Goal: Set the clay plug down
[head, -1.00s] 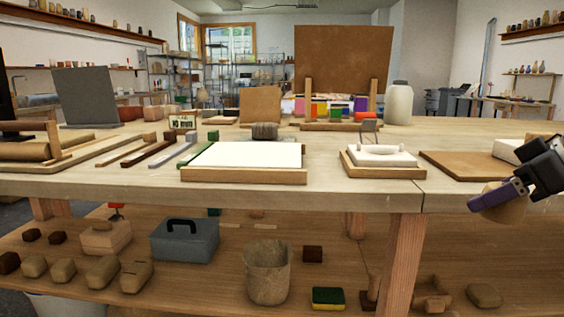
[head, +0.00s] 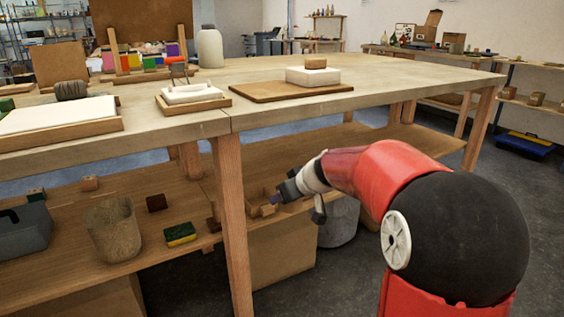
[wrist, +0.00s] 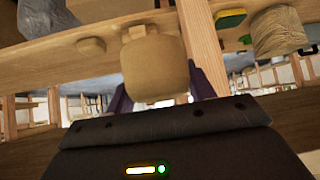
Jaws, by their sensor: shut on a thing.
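The clay plug is a tan, rounded block (wrist: 156,72) between the purple fingers of my gripper (wrist: 160,88) in the wrist view. The fingers are shut on it from both sides, and it fills the middle of that view. In the head view my gripper (head: 282,193) reaches down to the height of the lower shelf (head: 170,215), just right of the front table leg. The plug cannot be made out clearly there. Whether the plug touches the shelf cannot be told.
A small wooden tray-like thing (head: 256,209) is on the shelf by my gripper. A tan lump (wrist: 92,46) lies on the shelf in the wrist view. The table leg (head: 232,220), sponge (head: 180,234) and woven bin (head: 110,229) stand left.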

